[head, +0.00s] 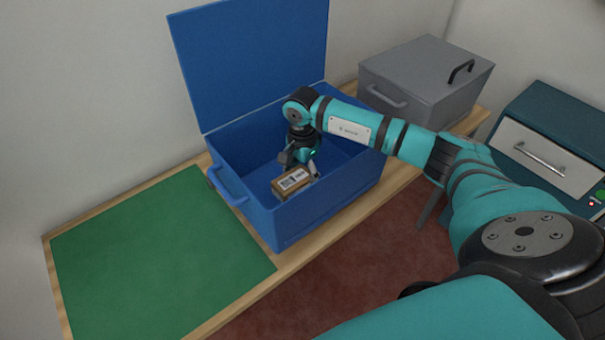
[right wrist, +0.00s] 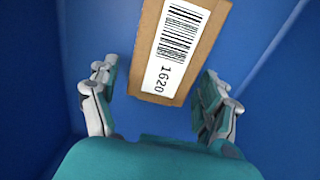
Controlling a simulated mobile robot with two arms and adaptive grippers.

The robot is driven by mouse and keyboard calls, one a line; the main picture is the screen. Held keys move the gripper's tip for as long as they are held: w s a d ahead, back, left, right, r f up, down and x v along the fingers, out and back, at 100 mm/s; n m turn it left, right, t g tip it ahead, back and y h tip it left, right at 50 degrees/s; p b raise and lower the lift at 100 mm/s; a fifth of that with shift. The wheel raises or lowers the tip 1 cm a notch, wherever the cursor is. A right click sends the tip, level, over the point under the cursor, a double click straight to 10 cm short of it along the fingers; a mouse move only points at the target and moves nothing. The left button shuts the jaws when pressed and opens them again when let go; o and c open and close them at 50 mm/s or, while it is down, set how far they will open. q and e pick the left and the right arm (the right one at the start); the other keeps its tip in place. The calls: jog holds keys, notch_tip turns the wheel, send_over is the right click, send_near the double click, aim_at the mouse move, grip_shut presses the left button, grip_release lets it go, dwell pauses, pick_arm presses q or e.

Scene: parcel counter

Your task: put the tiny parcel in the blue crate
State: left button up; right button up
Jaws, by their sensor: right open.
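The tiny parcel (head: 292,183) is a small brown box with a white label. It is inside the blue crate (head: 283,226), near the front wall; I cannot tell whether it rests on the floor. In the right wrist view the parcel (right wrist: 178,50) shows its barcode label marked 1620, ahead of the fingers. The crate's lid (head: 255,60) stands open at the back. My right gripper (head: 302,166) reaches down into the crate at the parcel. Its fingers (right wrist: 160,95) are spread apart, with a gap on each side. My left gripper is not in view.
A green mat (head: 150,260) lies bare on the wooden counter to the left. A closed grey box with handles (head: 425,75) stands to the right of the crate. A teal cabinet with a pale drawer (head: 545,155) is at the far right.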

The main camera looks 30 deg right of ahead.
aim_at(302, 173)
notch_tip(302, 173, up, 12)
jog(key=b, duration=0.2)
dwell(0.9)
